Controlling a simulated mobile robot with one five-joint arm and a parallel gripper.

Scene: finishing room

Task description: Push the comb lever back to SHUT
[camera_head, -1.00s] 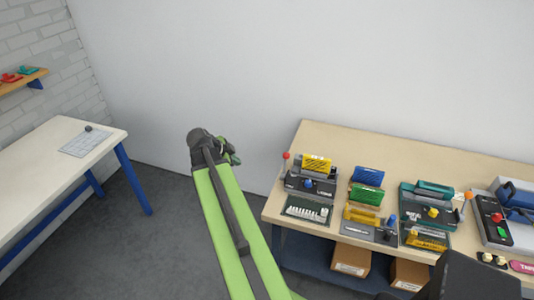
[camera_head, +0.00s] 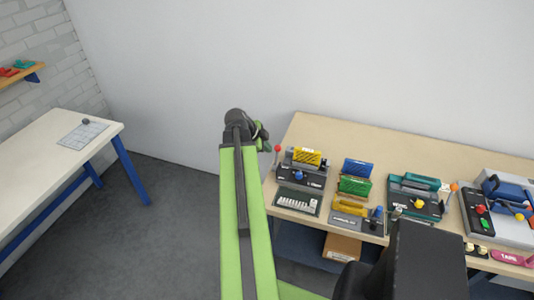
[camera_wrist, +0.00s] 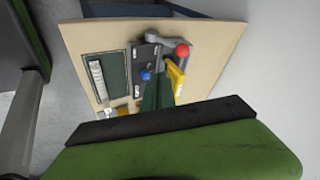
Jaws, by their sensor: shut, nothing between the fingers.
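A dark machine (camera_head: 302,177) stands at the left end of the right-hand bench, with a blue knob and a yellow block. A lever with a red ball (camera_head: 277,148) rises at its left side. In the wrist view the red ball (camera_wrist: 182,49) sits on a grey lever beside the dark machine (camera_wrist: 146,54). A second lever with an orange ball (camera_head: 454,187) is on the teal machine (camera_head: 413,198). The labels are too small to read. My gripper (camera_head: 264,136) is shut and empty, above and left of the red-ball lever in the head view; its fingers (camera_wrist: 158,91) point toward the machine.
The bench (camera_head: 330,133) also holds coloured blocks, a green-edged tray (camera_head: 298,201) and a grey-blue machine (camera_head: 505,208) at right. Boxes (camera_head: 342,247) sit beneath. A white table (camera_head: 50,175) stands at left, with open floor between.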

